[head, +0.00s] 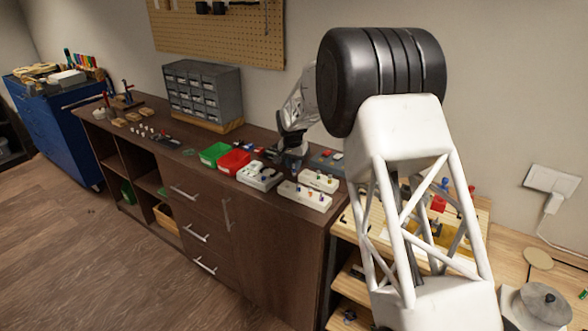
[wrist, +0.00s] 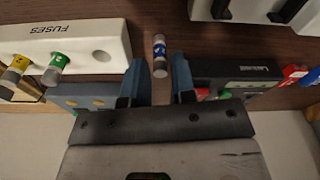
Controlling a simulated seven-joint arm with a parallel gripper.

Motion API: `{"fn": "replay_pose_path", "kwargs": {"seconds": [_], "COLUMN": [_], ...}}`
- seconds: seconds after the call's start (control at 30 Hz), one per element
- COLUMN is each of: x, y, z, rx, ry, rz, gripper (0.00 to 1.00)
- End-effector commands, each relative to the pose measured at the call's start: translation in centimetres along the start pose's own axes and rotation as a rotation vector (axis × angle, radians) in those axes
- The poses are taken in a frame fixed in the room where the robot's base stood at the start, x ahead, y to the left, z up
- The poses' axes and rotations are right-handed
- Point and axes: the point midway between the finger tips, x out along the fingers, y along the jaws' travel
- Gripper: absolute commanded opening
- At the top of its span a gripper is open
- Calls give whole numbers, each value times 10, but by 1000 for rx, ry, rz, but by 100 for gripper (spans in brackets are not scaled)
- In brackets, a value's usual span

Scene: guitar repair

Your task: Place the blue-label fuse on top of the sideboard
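The blue-label fuse (wrist: 160,56) is a small silver cylinder with a blue band in the wrist view, seen against the brown top of the sideboard (wrist: 210,40). It lies just beyond and between my fingertips, with a gap on either side. I cannot tell if it touches the wood. My gripper (wrist: 160,82) is open and empty. In the head view my gripper (head: 291,158) is low over the sideboard (head: 285,235), near its back; the blue-label fuse cannot be made out there.
A white block marked FUSES (wrist: 75,42) holds a green-label fuse (wrist: 57,62) and a yellow one left of my gripper. A dark labelled box (wrist: 235,75) is close on the right. Green (head: 214,154) and red (head: 234,161) bins and a drawer cabinet (head: 203,95) stand farther left.

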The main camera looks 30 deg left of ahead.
Motion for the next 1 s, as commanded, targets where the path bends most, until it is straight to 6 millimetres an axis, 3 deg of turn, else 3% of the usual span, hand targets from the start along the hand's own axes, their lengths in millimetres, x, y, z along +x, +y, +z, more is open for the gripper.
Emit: {"fn": "replay_pose_path", "kwargs": {"seconds": [0.2, 0.5, 1.0], "x": [-37, -78, -90], "y": [0, 0, 0], "z": [0, 0, 0], "rx": [0, 0, 0], "ry": [2, 2, 0], "rz": [-1, -2, 0], "gripper": [24, 24, 24]}}
